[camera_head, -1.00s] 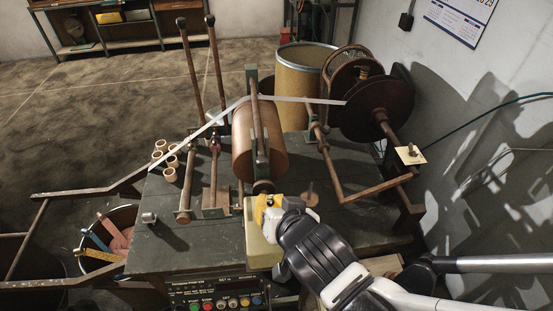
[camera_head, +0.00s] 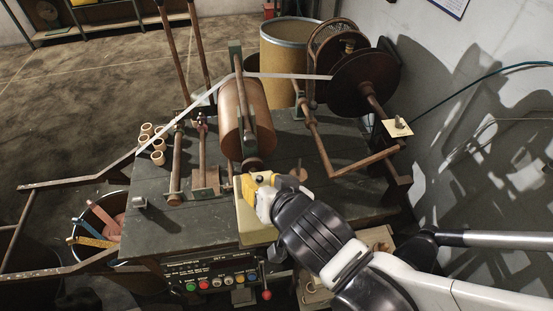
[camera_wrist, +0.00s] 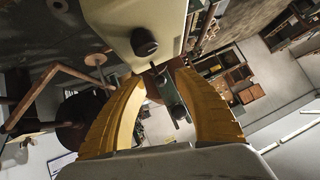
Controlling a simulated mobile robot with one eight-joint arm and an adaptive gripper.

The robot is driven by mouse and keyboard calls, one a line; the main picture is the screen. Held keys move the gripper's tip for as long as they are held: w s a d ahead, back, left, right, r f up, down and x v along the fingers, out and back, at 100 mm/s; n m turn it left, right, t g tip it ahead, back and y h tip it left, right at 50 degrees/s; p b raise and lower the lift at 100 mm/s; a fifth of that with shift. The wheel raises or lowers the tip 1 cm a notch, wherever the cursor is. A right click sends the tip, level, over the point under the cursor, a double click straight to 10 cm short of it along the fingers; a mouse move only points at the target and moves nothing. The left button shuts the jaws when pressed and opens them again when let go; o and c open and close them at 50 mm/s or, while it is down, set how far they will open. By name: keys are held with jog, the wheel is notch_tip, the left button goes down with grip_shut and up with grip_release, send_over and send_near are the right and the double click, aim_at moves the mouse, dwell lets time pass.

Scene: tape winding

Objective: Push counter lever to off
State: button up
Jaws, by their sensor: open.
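My gripper (camera_head: 257,183) is at the cream box (camera_head: 254,226) on the front of the bench in the head view, and its arm hides part of that box. In the wrist view my yellow fingers (camera_wrist: 158,82) are open with nothing between them. The cream box (camera_wrist: 118,18) shows there just beyond the fingertips, with a black knob (camera_wrist: 144,42) on it close to the tips. I cannot tell whether the fingers touch it. A lever with a red ball (camera_head: 266,294) sticks out at the right end of the control panel (camera_head: 205,275). No on/off marking is readable.
A copper-coloured roller (camera_head: 243,118) with white tape (camera_head: 290,76) stands behind my gripper. A dark disc reel (camera_head: 366,82) and a yellow drum (camera_head: 284,55) are at the back right. Several small rings (camera_head: 152,142) lie at the left. The bench's front left top is mostly clear.

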jog(key=v, duration=1)
dwell(0.7)
jog(key=w+d+f+g+h+b, duration=0.1)
jog(key=w+d+f+h+b, duration=0.1)
jog(key=d, duration=0.8)
jog(key=w+d+f+m+g+h+b, duration=0.1)
jog(key=w+d+f+h+b, duration=0.2)
jog(key=d, duration=0.7)
jog(key=b+x, duration=0.1)
jog(key=x, duration=0.1)
jog(key=shift+f, duration=0.25)
jog(key=shift+w+d, duration=0.15)
